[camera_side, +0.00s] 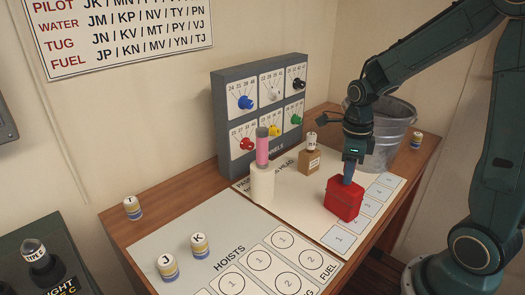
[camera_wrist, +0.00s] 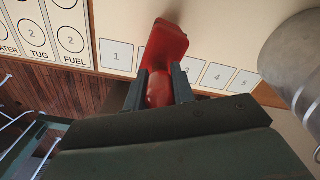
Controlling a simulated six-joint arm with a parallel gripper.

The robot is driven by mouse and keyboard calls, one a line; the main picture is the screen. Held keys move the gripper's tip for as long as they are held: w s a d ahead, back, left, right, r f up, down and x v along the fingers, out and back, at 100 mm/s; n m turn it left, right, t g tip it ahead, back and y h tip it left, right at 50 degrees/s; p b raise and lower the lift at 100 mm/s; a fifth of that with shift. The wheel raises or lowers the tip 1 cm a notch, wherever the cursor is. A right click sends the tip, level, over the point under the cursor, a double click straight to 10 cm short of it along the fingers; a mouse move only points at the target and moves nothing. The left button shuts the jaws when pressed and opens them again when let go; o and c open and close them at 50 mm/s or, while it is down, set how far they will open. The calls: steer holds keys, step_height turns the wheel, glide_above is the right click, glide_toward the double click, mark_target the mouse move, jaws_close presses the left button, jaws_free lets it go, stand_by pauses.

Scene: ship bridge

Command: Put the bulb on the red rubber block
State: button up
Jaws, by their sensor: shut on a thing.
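The red rubber block (camera_side: 344,199) sits on the white sheet near the front edge of the desk, by the numbered squares. My gripper (camera_side: 349,178) points down right over it, its fingertips at its top. In the wrist view, the fingers (camera_wrist: 159,88) are shut on a rounded, glossy red thing, which I take to be the bulb (camera_wrist: 159,90). The red block (camera_wrist: 167,43) shows just beyond it. In the side view the fingers hide the bulb. I cannot tell whether the bulb touches the block.
A metal bucket (camera_side: 394,135) stands behind my gripper. A small brown box (camera_side: 309,162) and a white cylinder with a pink top (camera_side: 262,183) stand left of it. A grey knob panel (camera_side: 262,112) stands at the back. Lettered tokens (camera_side: 168,268) lie at the front left.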

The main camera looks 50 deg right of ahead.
steer(key=shift+f, duration=0.3)
steer(key=shift+f, duration=0.15)
steer(key=o, duration=1)
steer(key=shift+c, duration=0.2)
step_height(320, 180, up, 12)
steer(key=shift+r, duration=0.2)
stand_by(0.4)
